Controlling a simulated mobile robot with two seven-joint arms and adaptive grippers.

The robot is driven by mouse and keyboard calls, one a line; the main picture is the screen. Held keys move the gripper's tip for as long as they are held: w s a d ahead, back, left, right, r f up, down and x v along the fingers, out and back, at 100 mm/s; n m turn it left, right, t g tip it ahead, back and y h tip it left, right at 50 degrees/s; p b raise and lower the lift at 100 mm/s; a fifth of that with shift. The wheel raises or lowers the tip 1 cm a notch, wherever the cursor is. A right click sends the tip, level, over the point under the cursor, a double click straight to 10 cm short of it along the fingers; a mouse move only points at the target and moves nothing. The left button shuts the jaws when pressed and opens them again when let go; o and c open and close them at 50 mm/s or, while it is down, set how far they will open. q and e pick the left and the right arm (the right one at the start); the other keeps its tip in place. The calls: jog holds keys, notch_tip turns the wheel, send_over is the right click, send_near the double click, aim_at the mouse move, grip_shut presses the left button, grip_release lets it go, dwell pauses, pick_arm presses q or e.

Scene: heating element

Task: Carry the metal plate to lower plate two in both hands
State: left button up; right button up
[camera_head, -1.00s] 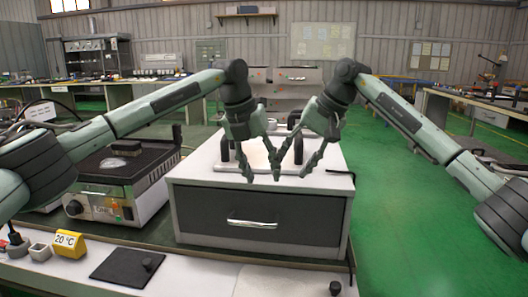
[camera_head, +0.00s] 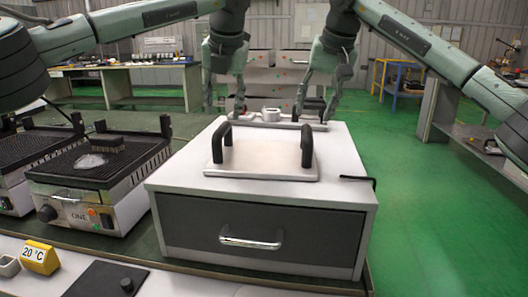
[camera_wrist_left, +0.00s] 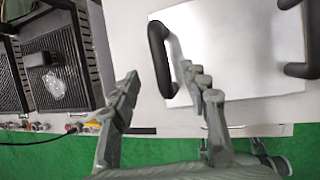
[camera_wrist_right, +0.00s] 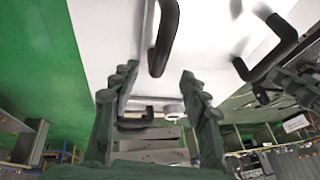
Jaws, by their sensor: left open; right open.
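The metal plate (camera_head: 262,160) is pale and flat with two upright black handles. It rests on top of the drawer cabinet (camera_head: 345,180). My left gripper (camera_head: 225,98) is open and empty above the cabinet, beyond the plate's left handle (camera_head: 222,145). In the left wrist view that handle (camera_wrist_left: 160,58) is near the fingertips (camera_wrist_left: 165,88), not held. My right gripper (camera_head: 315,105) is open and empty beyond the right handle (camera_head: 307,146). In the right wrist view a black handle (camera_wrist_right: 163,40) lies ahead of the open fingertips (camera_wrist_right: 155,75). Lower plate two cannot be told for sure.
A grill marked ONE (camera_head: 100,175) stands left of the cabinet, with another grill (camera_head: 20,160) at the far left edge. A yellow 20 °C block (camera_head: 40,255) and a black pad (camera_head: 100,282) lie in front. Green floor is clear at right.

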aim_at(223, 125)
pick_arm(q)
jog(key=x, duration=0.8)
jog(key=shift+w, duration=0.1)
pick_arm(e)
jog(key=x, duration=0.8)
jog(key=shift+w, duration=0.1)
pick_arm(q)
jog(key=shift+c, duration=0.3)
pick_arm(e)
jog(key=shift+c, duration=0.3)
pick_arm(q)
grip_shut()
pick_arm(e)
grip_shut()
pick_arm(q)
jog(key=shift+w+r, duration=0.1)
jog(key=shift+r, duration=0.2)
pick_arm(e)
jog(key=shift+w+r, duration=0.1)
jog(key=shift+r, duration=0.2)
